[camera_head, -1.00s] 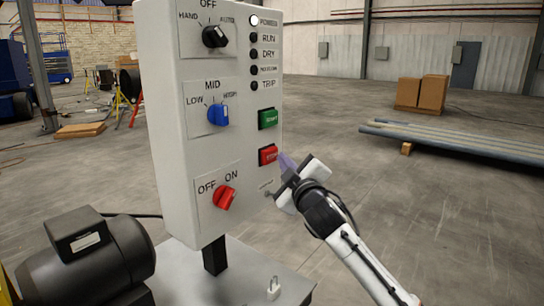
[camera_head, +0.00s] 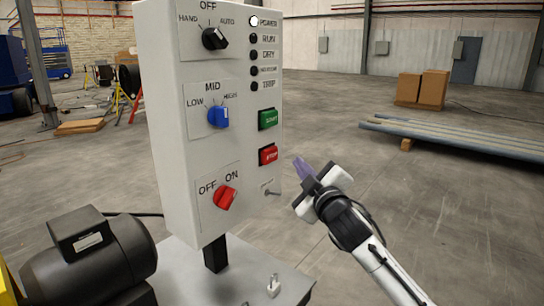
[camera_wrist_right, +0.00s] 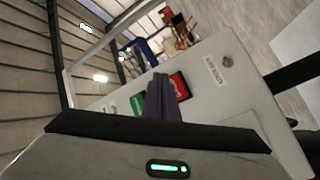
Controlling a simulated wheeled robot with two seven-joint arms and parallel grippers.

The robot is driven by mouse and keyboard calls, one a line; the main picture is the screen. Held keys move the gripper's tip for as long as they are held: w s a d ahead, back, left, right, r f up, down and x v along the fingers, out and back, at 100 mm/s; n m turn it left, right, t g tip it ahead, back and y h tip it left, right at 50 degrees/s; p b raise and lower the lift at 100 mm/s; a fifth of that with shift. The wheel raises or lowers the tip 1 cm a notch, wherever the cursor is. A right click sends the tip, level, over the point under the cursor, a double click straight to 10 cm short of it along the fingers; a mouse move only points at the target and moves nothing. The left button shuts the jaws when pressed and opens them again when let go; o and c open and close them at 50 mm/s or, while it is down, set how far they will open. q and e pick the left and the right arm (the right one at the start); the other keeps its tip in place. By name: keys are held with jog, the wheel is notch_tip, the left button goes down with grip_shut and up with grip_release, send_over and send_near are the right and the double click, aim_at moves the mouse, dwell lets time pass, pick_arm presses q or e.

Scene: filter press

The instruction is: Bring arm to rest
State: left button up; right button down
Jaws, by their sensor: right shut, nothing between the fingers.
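My right gripper (camera_head: 304,168) is shut and empty, to the right of the white control panel (camera_head: 175,130) and apart from it in the head view. Its purple fingers point up and left toward the red STOP button (camera_head: 268,155). In the right wrist view the closed fingers (camera_wrist_right: 162,100) stand in front of the panel face, between the green START button (camera_wrist_right: 138,103) and the STOP button (camera_wrist_right: 180,85), partly covering them. The START button also shows in the head view (camera_head: 268,118). The left gripper is not in view.
The panel carries a black selector (camera_head: 215,38), a blue selector (camera_head: 218,116) and a red ON/OFF knob (camera_head: 225,197). The POWER lamp (camera_head: 254,21) is lit white. A black motor (camera_head: 90,260) sits at lower left. Floor to the right is open, with pipes (camera_head: 460,138) and boxes (camera_head: 421,91) beyond.

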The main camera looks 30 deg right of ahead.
dwell(0.5)
jog(key=s+a+f+g+y, duration=0.2)
jog(key=s+a+f, duration=0.2)
jog(key=f, duration=0.6)
jog(key=s+a+f+m+g+y, duration=0.1)
jog(key=s+a+f, duration=0.35)
jog(key=f, duration=0.45)
jog(key=s+a+f+g+y, duration=0.25)
jog(key=a+f, duration=0.25)
jog(key=f, duration=0.5)
jog(key=s+a+f+m+g, duration=0.1)
jog(key=s+a+f, duration=0.2)
jog(key=s, duration=0.4)
jog(key=s+a+f+m+g+y, duration=0.1)
jog(key=s+a+f, duration=0.3)
jog(key=s+f, duration=0.2)
jog(key=s+a+f+m+g+y, duration=0.1)
jog(key=s+a+f, duration=0.3)
jog(key=s, duration=0.5)
jog(key=shift+s+a+f+m+g+p, duration=0.2)
jog(key=shift+f+m+g+p, duration=0.1)
jog(key=shift+f+m+g, duration=0.2)
jog(key=shift+w, duration=0.1)
